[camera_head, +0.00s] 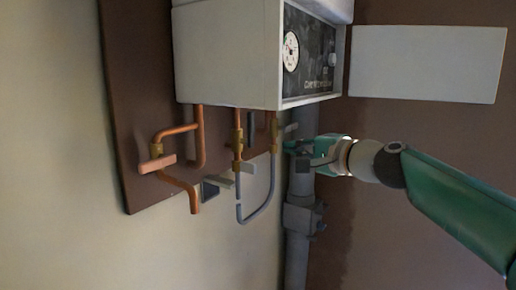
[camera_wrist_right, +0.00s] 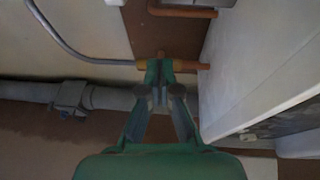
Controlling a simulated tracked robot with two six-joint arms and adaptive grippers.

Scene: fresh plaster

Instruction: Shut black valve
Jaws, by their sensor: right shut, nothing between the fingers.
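Under the white boiler (camera_head: 225,55) hang copper pipes with brass fittings. A dark grey, angular piece (camera_head: 212,189) beside the grey lever (camera_head: 225,180) is the darkest valve-like part I see; I cannot tell for sure that it is the black valve. My right gripper (camera_head: 293,147) is at the right of the pipes, in front of the thick grey pipe. My left gripper is not in view.
A salmon-coloured handle (camera_head: 157,163) sits on the left copper pipe. A grey hose (camera_head: 265,205) loops below the middle fittings. The thick grey vertical pipe (camera_head: 297,250) stands close to my right gripper. A pale panel (camera_head: 428,63) is at the upper right.

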